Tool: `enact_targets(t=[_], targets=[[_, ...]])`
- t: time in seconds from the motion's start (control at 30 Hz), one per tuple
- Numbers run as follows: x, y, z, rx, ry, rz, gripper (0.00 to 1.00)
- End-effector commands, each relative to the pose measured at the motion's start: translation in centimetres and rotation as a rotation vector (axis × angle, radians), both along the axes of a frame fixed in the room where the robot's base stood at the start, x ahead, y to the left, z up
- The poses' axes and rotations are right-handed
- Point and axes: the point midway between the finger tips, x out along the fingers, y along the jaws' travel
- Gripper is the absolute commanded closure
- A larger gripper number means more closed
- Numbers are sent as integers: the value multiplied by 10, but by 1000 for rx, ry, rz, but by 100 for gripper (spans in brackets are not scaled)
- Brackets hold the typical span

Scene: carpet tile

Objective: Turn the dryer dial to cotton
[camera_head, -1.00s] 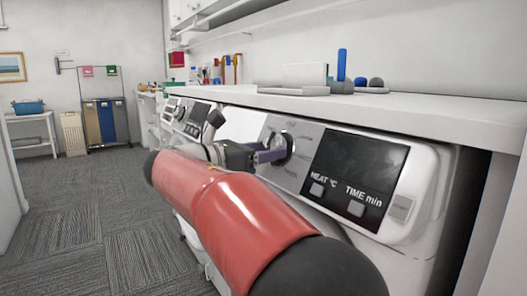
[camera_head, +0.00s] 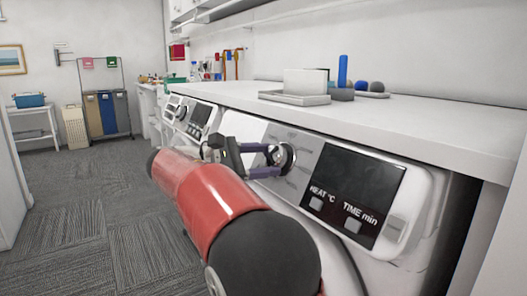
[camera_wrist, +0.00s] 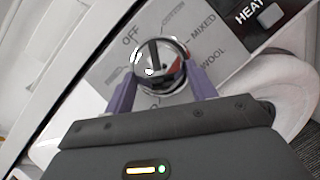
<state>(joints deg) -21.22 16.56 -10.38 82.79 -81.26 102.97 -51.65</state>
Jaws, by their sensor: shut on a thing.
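The dryer dial (camera_head: 287,156) is a round, shiny metal knob on the light grey control panel (camera_head: 303,145). In the wrist view the dial (camera_wrist: 156,50) is large, with a dark bar across its face pointing up, slightly left. OFF is at its upper left, a word too blurred to read is above, and MIXED and WOOL are at its right. My gripper (camera_head: 276,161) is shut on the dial, with one purple finger on each side. In the wrist view the gripper's fingers (camera_wrist: 162,78) flank the knob's lower half.
A dark panel (camera_head: 355,180) with HEAT and TIME buttons is right of the dial. A white countertop (camera_head: 420,120) overhangs the machine, holding a tray (camera_head: 295,98) and small items. Another machine (camera_head: 190,116) stands to the left. The carpet (camera_head: 80,215) at left is clear.

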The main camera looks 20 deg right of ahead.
Motion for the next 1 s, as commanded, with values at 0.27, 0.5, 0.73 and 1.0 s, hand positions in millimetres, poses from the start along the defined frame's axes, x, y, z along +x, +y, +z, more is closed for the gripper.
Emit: enact_targets(t=[0.27, 0.5, 0.73, 1.0], targets=[[2, 0, 3, 27, -135, -71, 67], [3, 0, 2, 37, -189, -99, 67], [3, 0, 2, 40, -201, -104, 67], [3, 0, 2, 40, -199, -103, 39]])
